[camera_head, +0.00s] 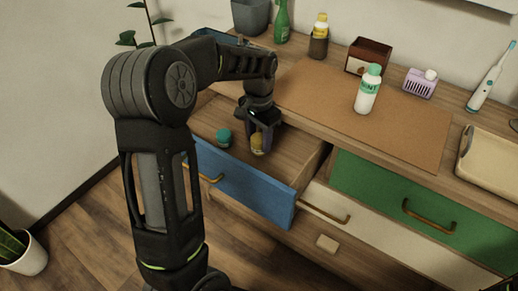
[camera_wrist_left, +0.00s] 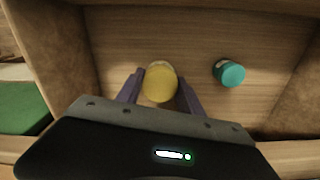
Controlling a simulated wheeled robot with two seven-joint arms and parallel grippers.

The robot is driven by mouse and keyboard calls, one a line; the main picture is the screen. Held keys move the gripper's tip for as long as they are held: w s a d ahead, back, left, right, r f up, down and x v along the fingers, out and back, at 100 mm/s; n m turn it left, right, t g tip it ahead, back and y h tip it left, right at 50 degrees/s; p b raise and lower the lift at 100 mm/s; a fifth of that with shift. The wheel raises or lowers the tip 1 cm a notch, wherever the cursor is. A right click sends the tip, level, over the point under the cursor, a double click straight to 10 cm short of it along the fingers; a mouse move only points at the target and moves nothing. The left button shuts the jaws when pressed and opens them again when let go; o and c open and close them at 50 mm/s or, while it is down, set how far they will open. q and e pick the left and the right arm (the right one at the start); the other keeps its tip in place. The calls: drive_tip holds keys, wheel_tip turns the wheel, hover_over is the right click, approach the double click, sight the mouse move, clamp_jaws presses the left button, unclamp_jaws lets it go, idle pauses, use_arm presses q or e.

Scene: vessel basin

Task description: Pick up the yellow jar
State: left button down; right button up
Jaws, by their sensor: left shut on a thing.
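The yellow jar (camera_head: 257,147) is inside the open blue drawer (camera_head: 245,187). In the left wrist view the yellow jar (camera_wrist_left: 160,84) shows its round yellow top between the two fingers. My left gripper (camera_head: 263,137) reaches down into the drawer and is shut on the yellow jar. In the left wrist view my left gripper (camera_wrist_left: 160,92) has one finger on each side of the jar. The frames do not clearly show whether the jar touches the drawer floor. My right gripper is not in view.
A teal-lidded jar (camera_head: 223,137) stands in the same drawer, left of the yellow jar; it also shows in the left wrist view (camera_wrist_left: 229,73). The green drawer (camera_head: 400,205) is closed.

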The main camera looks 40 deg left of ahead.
use_arm(q)
drive_tip(key=shift+r, duration=1.4)
